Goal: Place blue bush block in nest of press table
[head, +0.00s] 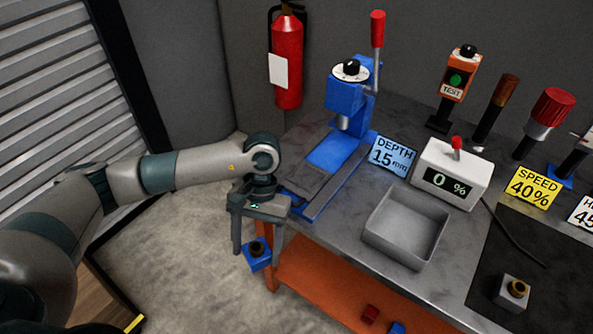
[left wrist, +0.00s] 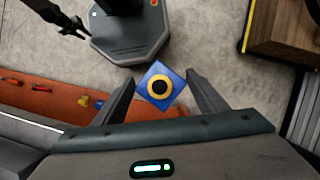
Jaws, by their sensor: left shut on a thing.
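The blue bush block (head: 257,258) is a small blue square block with a brass ring and dark centre on top. My left gripper (head: 258,240) is shut on it, in the air off the left edge of the bench. In the left wrist view the block (left wrist: 160,99) sits cornerwise between the two fingertips. The blue press (head: 346,97) with a red-tipped lever stands at the back of the bench. Its blue table (head: 333,152) lies under the ram, with blue-edged rails running toward my gripper. I cannot make out the nest. My right gripper (left wrist: 72,27) is small and dark in the left wrist view.
A grey tray (head: 405,228) and a white meter reading 0 % (head: 450,174) stand right of the press. A DEPTH 15 mm sign (head: 393,156) is beside it. A grey bushed block (head: 513,293) lies front right. An orange shelf (head: 320,290) is below the bench.

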